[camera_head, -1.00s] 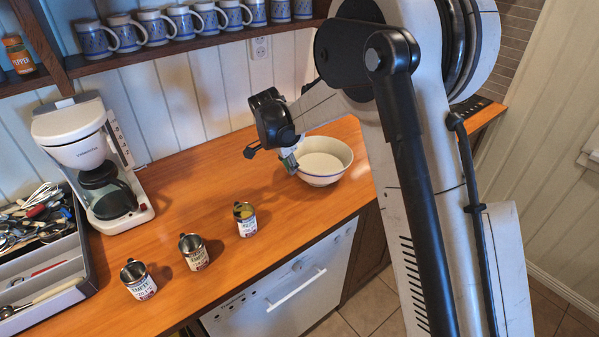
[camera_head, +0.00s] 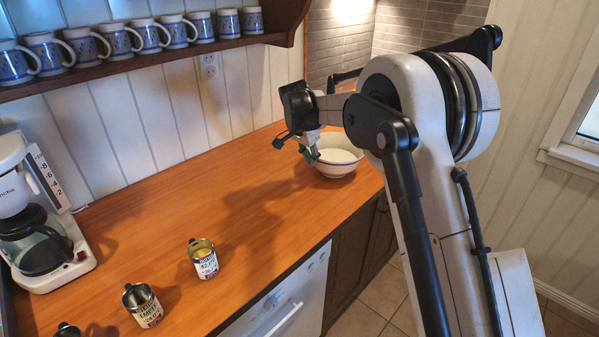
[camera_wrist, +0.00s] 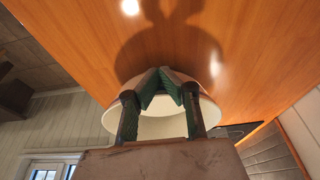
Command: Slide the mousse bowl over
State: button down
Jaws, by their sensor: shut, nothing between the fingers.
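The mousse bowl (camera_head: 338,170) is white with a dark band below the rim. It sits upright on the wooden counter toward its right end. My gripper (camera_head: 311,156) is at the bowl's left side, low by the rim. In the wrist view my gripper's green-padded fingers (camera_wrist: 161,84) are shut with nothing between them. The bowl (camera_wrist: 112,121) lies behind them, partly hidden by the fingers and the gripper body. I cannot tell whether the fingertips touch the bowl wall.
Several open cans stand at the counter's front left, the nearest one (camera_head: 205,265) well left of the bowl. A coffee maker (camera_head: 45,225) is at far left. Blue mugs line the shelf (camera_head: 150,54) above. The counter (camera_head: 190,205) between cans and bowl is clear.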

jog(key=w+d, duration=0.1)
jog(key=w, duration=0.1)
jog(key=w+d, duration=0.1)
jog(key=d, duration=0.1)
jog(key=shift+w, duration=0.35)
